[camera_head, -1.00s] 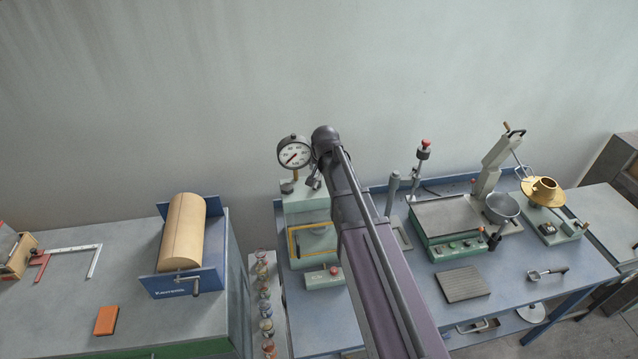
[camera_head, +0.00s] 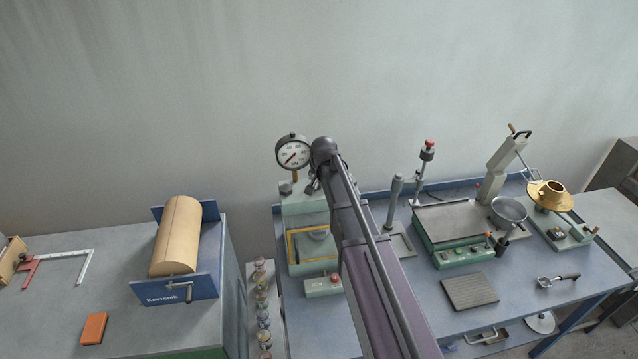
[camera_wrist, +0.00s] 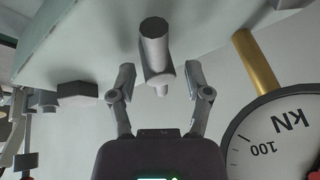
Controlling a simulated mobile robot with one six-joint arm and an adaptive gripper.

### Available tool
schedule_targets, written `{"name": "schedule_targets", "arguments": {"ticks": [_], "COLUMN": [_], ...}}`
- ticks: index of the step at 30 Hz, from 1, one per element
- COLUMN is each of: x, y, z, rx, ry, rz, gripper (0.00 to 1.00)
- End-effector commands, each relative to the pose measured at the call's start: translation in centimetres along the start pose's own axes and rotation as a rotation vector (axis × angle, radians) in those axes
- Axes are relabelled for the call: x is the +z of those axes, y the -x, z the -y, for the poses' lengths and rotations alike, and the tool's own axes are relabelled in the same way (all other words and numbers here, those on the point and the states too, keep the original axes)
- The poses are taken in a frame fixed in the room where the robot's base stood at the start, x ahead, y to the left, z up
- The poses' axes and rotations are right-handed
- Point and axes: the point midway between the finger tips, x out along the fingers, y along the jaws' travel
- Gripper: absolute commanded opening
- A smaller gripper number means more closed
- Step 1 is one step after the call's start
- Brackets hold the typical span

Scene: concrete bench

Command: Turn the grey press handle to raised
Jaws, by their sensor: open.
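The pale green press (camera_head: 305,205) stands at the left end of the blue bench, with a round gauge (camera_head: 293,152) on top. In the wrist view a grey cylindrical handle (camera_wrist: 153,40) sticks out from the pale green press body (camera_wrist: 85,45). My gripper (camera_wrist: 160,74) is open, one finger on each side of the handle's outer part, with gaps visible. I cannot tell how deep the handle lies between the fingers. In the head view my arm covers the handle, and little of my gripper (camera_head: 313,184) shows beside the gauge.
The gauge is close to the right of my gripper in the wrist view (camera_wrist: 275,140). A green-based machine (camera_head: 455,225), a grey pad (camera_head: 470,291) and a brass-topped device (camera_head: 549,195) stand to the right. A wooden drum (camera_head: 176,238) is on the left bench.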

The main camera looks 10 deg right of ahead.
Motion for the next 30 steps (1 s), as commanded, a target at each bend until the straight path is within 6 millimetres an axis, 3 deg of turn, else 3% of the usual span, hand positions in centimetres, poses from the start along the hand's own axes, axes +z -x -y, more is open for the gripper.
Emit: {"name": "schedule_targets", "arguments": {"ticks": [12,18,30], "x": [-0.01,0.0,0.12], "y": [-0.21,-0.21,-0.21], "z": [0.01,0.01,0.08], "rx": [0.0,0.0,-0.006], "ry": [0.0,0.0,0.016], "rz": [0.0,0.0,0.006], "gripper": [0.61,0.01,0.0]}}
